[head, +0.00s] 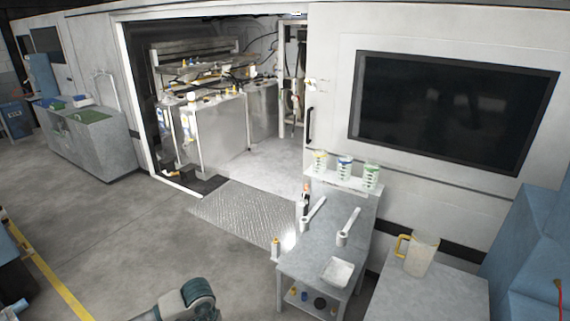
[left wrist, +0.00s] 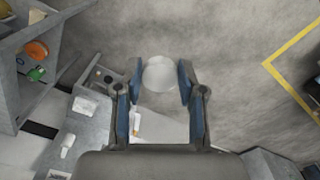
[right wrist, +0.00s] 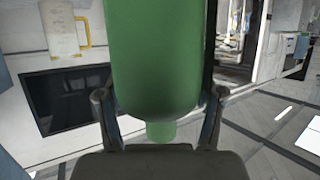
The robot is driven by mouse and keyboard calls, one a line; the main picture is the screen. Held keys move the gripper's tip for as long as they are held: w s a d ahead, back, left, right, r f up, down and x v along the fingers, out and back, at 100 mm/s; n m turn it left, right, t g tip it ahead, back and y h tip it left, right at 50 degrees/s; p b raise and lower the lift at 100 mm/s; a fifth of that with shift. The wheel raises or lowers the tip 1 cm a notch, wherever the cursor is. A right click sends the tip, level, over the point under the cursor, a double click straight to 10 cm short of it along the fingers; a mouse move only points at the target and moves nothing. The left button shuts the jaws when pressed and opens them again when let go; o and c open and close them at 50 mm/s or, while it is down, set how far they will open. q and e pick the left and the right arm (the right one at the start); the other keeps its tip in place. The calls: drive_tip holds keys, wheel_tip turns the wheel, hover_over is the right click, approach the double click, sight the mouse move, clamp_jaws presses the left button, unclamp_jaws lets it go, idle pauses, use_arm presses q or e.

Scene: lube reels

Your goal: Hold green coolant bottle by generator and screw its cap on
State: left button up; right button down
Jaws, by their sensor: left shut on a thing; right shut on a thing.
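The green coolant bottle (right wrist: 152,50) fills the upper middle of the right wrist view. My right gripper (right wrist: 158,95) is shut around its body. Its narrower green neck (right wrist: 160,131) points down in this picture, which shows the room upside down, so the bottle seems upright. In the left wrist view, my left gripper (left wrist: 160,77) is shut on a round whitish thing, seemingly the cap (left wrist: 160,72), between its fingertips. The bottle is not seen in the left wrist view. Neither the held bottle nor the cap shows in the head view. I cannot tell how far apart they are.
A grey workbench (head: 335,230) carries white tools and a tray (head: 337,272). Several labelled containers (head: 344,168) stand on its back shelf. A clear pitcher (head: 421,255) with a yellow handle stands on the right table. Machinery (head: 215,120) fills the open enclosure. The left floor (head: 110,230) is clear.

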use_arm(q)
drive_tip(key=shift+d, duration=0.15)
